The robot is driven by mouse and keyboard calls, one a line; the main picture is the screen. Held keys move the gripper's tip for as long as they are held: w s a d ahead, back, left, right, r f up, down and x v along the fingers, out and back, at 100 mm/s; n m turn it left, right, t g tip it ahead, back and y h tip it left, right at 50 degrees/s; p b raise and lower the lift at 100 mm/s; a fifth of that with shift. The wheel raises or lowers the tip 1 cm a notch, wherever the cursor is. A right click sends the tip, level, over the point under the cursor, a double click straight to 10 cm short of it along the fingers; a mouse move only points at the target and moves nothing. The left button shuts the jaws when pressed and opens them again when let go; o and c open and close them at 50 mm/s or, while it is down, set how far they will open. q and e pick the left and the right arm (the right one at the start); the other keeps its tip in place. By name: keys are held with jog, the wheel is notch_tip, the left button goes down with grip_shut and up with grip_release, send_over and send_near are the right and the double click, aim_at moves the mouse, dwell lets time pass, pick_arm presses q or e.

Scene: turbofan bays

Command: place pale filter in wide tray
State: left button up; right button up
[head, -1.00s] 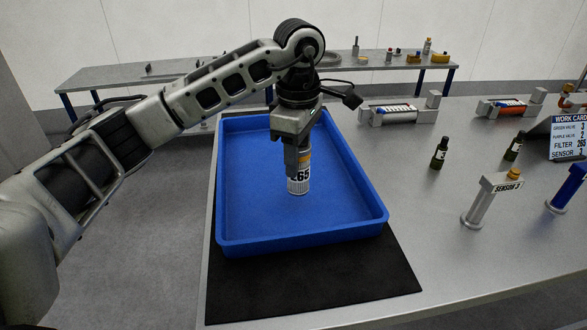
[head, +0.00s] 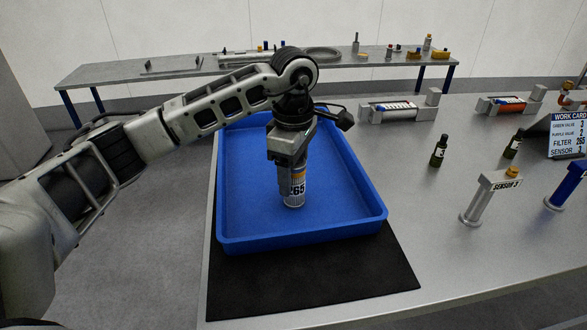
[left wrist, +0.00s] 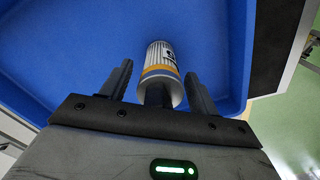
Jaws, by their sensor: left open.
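The pale filter (head: 293,190) is a white cylinder with a yellow band and the number 265. It stands on the floor of the wide blue tray (head: 345,236), near the middle. My left gripper (head: 288,170) comes down over its top from above. In the left wrist view the filter (left wrist: 161,60) lies between the two dark fingers of my left gripper (left wrist: 158,85), which are spread with a gap on each side. My right gripper is not in view.
The tray rests on a black mat (head: 310,290) on the grey bench. To the right stand a dark bottle (head: 438,152), the sensor post (head: 484,198), a blue post (head: 568,188) and a work card (head: 568,136) reading filter 265. A back table (head: 200,68) holds small parts.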

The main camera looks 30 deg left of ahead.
pick_arm(q)
notch_tip(320, 180, up, 12)
jog(key=shift+r, duration=0.2)
dwell(0.4)
